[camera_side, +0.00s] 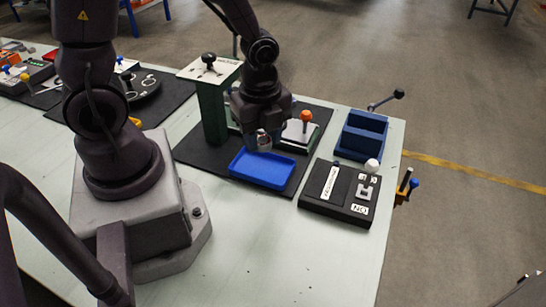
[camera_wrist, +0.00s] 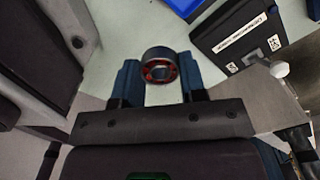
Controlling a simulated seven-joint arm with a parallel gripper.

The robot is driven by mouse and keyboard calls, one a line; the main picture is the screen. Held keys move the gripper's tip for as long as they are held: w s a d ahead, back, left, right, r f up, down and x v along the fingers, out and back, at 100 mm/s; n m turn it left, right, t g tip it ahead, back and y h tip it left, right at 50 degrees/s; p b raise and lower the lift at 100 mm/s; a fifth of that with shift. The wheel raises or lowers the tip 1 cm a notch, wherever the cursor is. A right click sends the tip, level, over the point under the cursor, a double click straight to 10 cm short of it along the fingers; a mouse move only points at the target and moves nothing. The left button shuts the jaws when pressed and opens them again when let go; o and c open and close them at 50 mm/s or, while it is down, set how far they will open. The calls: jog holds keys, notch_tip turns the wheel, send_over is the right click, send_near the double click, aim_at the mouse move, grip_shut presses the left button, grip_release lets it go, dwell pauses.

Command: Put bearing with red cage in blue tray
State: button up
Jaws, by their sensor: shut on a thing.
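The bearing with a red cage (camera_wrist: 160,55) is a dark metal ring with red showing inside. In the wrist view it sits between the two blue fingertips of my gripper (camera_wrist: 160,77), which is shut on it. In the side view my gripper (camera_side: 263,140) points down just behind the far edge of the blue tray (camera_side: 262,170).
A black switch box (camera_side: 338,193) with a white knob stands right of the tray. A dark blue holder (camera_side: 361,137) with a lever is behind it. A green press-like stand (camera_side: 212,108) and an orange-knobbed fixture (camera_side: 305,123) stand close to my gripper. The front tabletop is clear.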

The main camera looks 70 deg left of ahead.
send_over(262, 170)
notch_tip(262, 170, down, 3)
jog(key=shift+m, duration=0.6)
notch_tip(262, 170, down, 10)
jog(key=shift+f, duration=0.1)
jog(key=shift+f, duration=0.1)
jog(key=o, duration=0.7)
jog(key=shift+c, duration=0.2)
